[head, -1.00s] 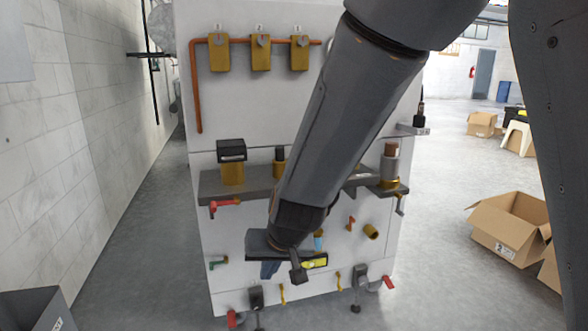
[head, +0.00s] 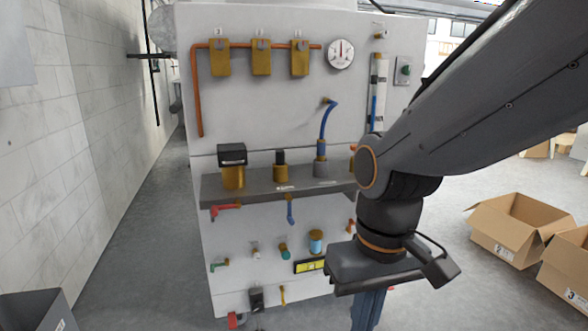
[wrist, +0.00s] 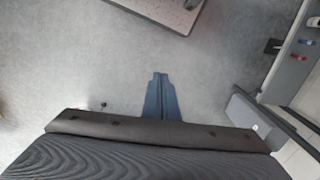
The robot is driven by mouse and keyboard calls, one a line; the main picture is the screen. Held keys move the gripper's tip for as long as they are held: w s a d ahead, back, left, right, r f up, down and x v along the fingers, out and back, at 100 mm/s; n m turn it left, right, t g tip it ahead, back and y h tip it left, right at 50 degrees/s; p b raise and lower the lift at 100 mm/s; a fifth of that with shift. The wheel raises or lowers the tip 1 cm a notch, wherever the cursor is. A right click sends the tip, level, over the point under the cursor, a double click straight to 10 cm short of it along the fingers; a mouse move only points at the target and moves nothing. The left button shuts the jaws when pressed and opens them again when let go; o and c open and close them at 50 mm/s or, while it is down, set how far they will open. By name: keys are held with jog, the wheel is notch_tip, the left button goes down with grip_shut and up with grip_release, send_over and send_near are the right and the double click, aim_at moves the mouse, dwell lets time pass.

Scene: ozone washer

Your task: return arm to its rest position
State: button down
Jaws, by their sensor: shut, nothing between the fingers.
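My gripper (head: 368,312) hangs at the lower middle right of the head view, below my dark wrist, its blue fingers pointing down. In the wrist view its blue fingers (wrist: 160,97) lie together, with bare grey floor beyond them and nothing held. The arm reaches in from the right edge and covers the right part of the ozone washer panel (head: 265,110). In the head view the gripper stands in front of the panel's lower right side. I cannot tell its exact distance from the panel.
The panel carries brass valves (head: 261,58), a gauge (head: 341,53), a dark shelf (head: 260,186) and several small handles. Open cardboard boxes (head: 520,228) stand on the floor at right. A dark bin (head: 35,310) is at lower left. Floor between panel and boxes is clear.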

jog(key=d+r+m+p, duration=0.3)
jog(key=d+r+p, duration=0.6)
jog(key=p, duration=0.9)
jog(key=shift+r+h, duration=0.3)
jog(key=shift+r, duration=0.55)
jog(key=shift+s+d, duration=0.1)
jog(key=shift+d, duration=0.05)
dwell(1.0)
